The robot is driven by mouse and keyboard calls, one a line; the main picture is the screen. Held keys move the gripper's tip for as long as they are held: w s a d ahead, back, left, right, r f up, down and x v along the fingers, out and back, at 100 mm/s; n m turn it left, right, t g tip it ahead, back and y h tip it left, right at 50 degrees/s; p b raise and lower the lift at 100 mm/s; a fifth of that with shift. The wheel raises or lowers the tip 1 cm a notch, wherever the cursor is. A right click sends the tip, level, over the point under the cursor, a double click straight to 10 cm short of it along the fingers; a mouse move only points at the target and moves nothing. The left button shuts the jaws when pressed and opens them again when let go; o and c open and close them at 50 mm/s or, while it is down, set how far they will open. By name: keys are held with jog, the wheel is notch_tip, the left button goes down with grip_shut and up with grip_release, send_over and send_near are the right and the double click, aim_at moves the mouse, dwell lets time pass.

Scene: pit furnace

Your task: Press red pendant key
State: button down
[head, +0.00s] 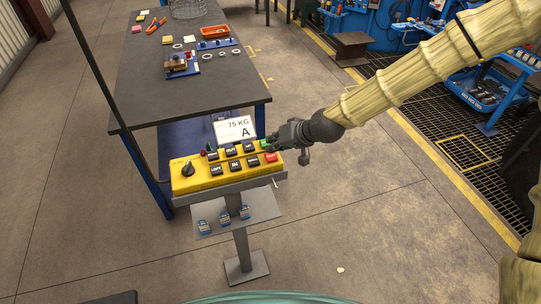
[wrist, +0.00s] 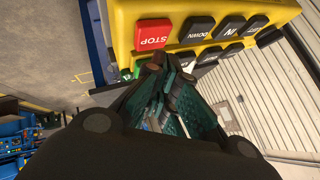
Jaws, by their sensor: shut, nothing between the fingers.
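The yellow pendant box (head: 222,179) lies on a stand with its key face up. Its red key (head: 270,158) is at the right end, beside a green key (head: 265,144). In the wrist view the red key (wrist: 152,36) reads STOP and is fully visible, with the yellow box (wrist: 125,22) around it. My gripper (head: 272,146) reaches in from the right, over the box's right end near the green key. In the wrist view my gripper (wrist: 168,65) is shut and empty. Its fingertips are close to the red key's edge; I cannot tell whether they touch the box.
Several dark keys and a black knob (head: 187,169) share the box. A white card (head: 235,129) marked 75 KG A stands behind it. A lower shelf (head: 237,212) holds several small blue items. A dark workbench (head: 150,85) stands behind.

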jog(key=shift+r, duration=0.1)
jog(key=shift+r+p, duration=1.45)
jog(key=shift+r, duration=0.95)
